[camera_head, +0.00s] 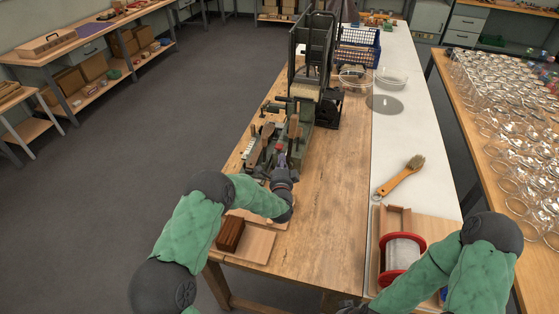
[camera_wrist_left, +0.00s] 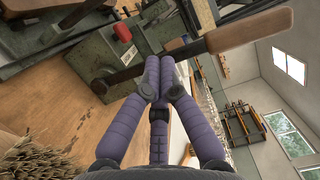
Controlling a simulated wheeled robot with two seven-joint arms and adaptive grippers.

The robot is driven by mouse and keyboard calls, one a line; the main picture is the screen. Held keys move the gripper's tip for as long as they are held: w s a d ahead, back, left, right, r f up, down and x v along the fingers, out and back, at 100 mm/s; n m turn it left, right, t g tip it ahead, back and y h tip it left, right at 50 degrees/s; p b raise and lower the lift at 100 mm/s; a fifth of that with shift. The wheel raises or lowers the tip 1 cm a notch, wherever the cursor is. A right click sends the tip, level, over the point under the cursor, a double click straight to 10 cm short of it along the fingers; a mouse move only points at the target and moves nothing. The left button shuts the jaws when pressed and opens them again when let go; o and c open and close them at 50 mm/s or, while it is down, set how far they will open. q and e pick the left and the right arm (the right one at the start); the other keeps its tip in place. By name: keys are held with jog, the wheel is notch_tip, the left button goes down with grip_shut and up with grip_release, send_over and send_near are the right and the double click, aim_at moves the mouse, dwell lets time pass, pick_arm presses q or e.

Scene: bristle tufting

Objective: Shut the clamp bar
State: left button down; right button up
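The clamp bar is most likely the dark metal lever with a long wooden handle (camera_wrist_left: 252,30), which runs across the left wrist view at a slant. It belongs to the green tufting machine (camera_head: 306,128) on the wooden bench. My left gripper (camera_wrist_left: 162,66) has its purple fingertips together, in front of the lever's metal part. They seem very near or touching it; I cannot tell which. In the head view my left gripper (camera_head: 281,163) is at the machine's near end. Only a dark piece of my right gripper (camera_head: 352,308) shows at the bottom edge.
A red knob (camera_wrist_left: 122,32) sits on the machine beside the lever. Brown wooden blocks (camera_head: 230,234) lie near my left forearm. A brush (camera_head: 402,176) and a red-flanged spool (camera_head: 402,253) are to the right. The bench's middle front is clear.

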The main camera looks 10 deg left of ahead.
aim_at(265, 150)
pick_arm(q)
jog(key=w+a+b, duration=0.2)
jog(key=w+a, duration=0.3)
jog(key=w, duration=0.2)
jog(key=shift+w+a, duration=0.15)
jog(key=shift+a, duration=0.15)
jog(key=shift+r, duration=0.1)
jog(key=shift+a+r+n, duration=0.1)
jog(key=shift+a+n, duration=0.3)
